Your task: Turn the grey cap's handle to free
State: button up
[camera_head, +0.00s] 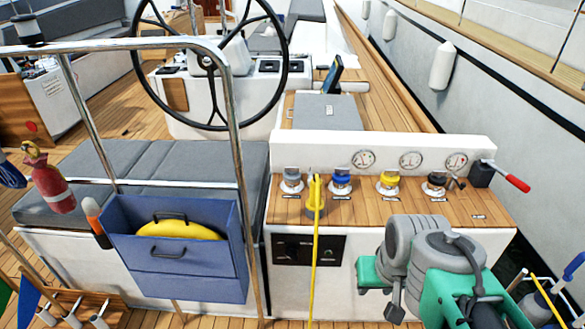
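The grey cap (291,175) sits at the left end of a row of deck fittings on the wooden console top (360,208). It has a grey top on a pale round base. Its handle is too small to make out, so I cannot tell how it is turned. My arm (425,265), grey and green, is folded in front of the console at the lower right, well apart from the grey cap. I cannot make out the gripper's fingers or whether they are open or shut. Nothing touches the grey cap.
A yellow hose (315,245) hangs down the console front, just right of the grey cap. Blue (340,175), yellow (388,180) and black (435,182) caps stand further right. A red-tipped lever (515,183) juts out. A steel rail (238,160) and blue bin (190,275) stand left.

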aim_at(291, 171)
jog(key=k, duration=0.65)
jog(key=u, duration=0.7)
jog(key=i, duration=1.85)
jog(key=z, duration=0.7)
